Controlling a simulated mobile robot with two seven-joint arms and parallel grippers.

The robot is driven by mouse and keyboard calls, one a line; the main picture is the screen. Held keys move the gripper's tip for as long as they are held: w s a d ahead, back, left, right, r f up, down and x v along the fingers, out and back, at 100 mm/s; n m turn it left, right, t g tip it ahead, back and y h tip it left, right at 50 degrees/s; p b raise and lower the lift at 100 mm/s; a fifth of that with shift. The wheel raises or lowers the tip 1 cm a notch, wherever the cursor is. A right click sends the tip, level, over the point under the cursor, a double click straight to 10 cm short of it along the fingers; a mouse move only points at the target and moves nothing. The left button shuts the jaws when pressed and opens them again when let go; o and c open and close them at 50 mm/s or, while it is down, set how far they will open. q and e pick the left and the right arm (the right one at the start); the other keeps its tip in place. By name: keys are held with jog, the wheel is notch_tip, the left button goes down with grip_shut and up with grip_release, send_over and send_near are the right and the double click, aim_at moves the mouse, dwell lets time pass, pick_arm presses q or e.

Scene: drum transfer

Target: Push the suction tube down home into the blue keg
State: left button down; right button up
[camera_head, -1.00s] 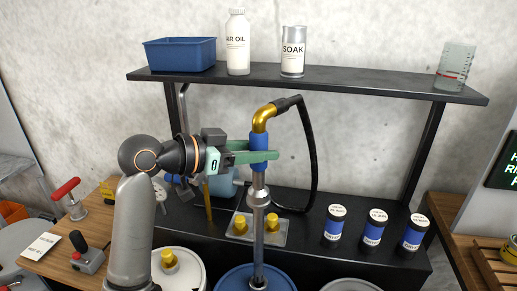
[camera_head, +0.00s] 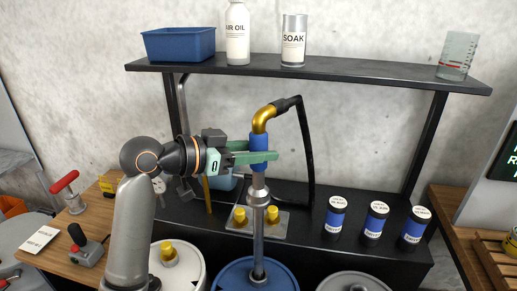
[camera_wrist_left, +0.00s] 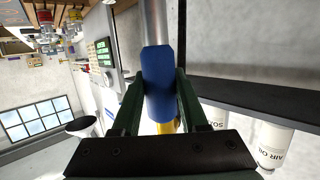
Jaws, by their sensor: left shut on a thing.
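The suction tube (camera_head: 258,235) stands upright. It has a steel shaft, a blue grip sleeve (camera_head: 258,146), a brass elbow (camera_head: 263,118) and a black hose (camera_head: 307,150). Its lower end meets the top of the blue keg (camera_head: 232,274) at the bottom of the head view; how deep it reaches inside is hidden. My left gripper (camera_head: 258,156) is shut around the blue sleeve, its green fingers on both sides. The left wrist view shows the sleeve (camera_wrist_left: 157,80) between the fingers. My right gripper is not in view.
A white keg (camera_head: 190,260) with a yellow cap stands left of the blue keg, and a grey lid (camera_head: 350,284) shows at right. Behind are a dark bench with several small bottles and a shelf (camera_head: 340,77) bearing a blue bin (camera_head: 178,45) and containers.

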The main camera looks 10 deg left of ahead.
pick_arm(q)
jog(key=shift+f+b, duration=0.35)
jog(key=shift+f, duration=0.15)
jog(key=shift+r, duration=0.1)
dwell(0.3)
